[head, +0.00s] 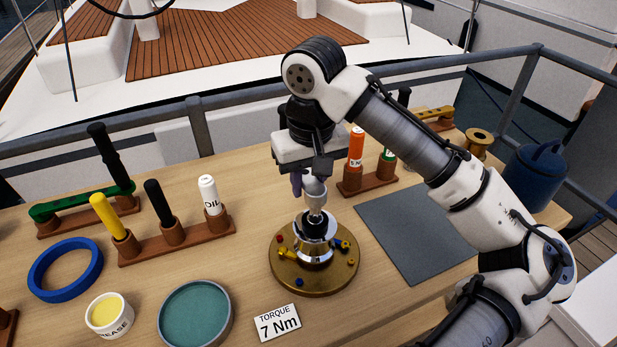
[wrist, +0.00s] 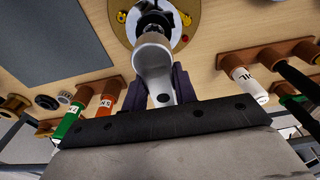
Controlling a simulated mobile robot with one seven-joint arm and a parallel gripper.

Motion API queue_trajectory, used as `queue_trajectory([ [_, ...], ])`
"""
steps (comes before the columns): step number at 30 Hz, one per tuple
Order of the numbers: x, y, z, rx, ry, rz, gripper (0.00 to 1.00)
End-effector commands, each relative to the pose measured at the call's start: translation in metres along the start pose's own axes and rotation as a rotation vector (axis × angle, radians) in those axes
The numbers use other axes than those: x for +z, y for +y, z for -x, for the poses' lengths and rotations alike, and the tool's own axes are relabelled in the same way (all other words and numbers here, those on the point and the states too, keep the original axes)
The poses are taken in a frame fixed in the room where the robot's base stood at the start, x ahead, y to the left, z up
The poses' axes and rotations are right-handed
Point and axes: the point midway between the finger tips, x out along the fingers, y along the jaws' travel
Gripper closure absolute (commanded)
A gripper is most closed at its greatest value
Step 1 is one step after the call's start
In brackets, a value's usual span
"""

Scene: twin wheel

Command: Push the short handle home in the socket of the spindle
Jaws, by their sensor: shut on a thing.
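The spindle (head: 315,250) is a polished silver piece on a round brass base with small red, blue and yellow parts around it. My gripper (head: 308,184) is directly above it, its dark purple fingers pointing down. The fingers are shut on a short pale grey-white handle (head: 316,199), which stands roughly upright. In the wrist view the handle (wrist: 153,62) sits between both fingers, and its far end meets the dark top of the spindle (wrist: 155,22). The socket mouth is hidden by the handle, so I cannot tell how deep it sits.
A wooden rack (head: 180,243) holds yellow, black and white OIL items at left. Another rack (head: 366,182) with orange and green items stands behind right. A blue ring (head: 65,291), grease tub (head: 109,335), teal dish (head: 161,318) and torque card (head: 278,323) lie in front. The grey mat (head: 415,235) is clear.

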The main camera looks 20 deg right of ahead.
Motion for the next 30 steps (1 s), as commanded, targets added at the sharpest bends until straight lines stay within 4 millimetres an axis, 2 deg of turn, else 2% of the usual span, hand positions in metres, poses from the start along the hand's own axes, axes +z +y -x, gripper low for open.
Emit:
queue_trajectory([
  [30, 0.002, 0.0, -0.021, -0.001, 0.001, 0.0, 1.0],
])
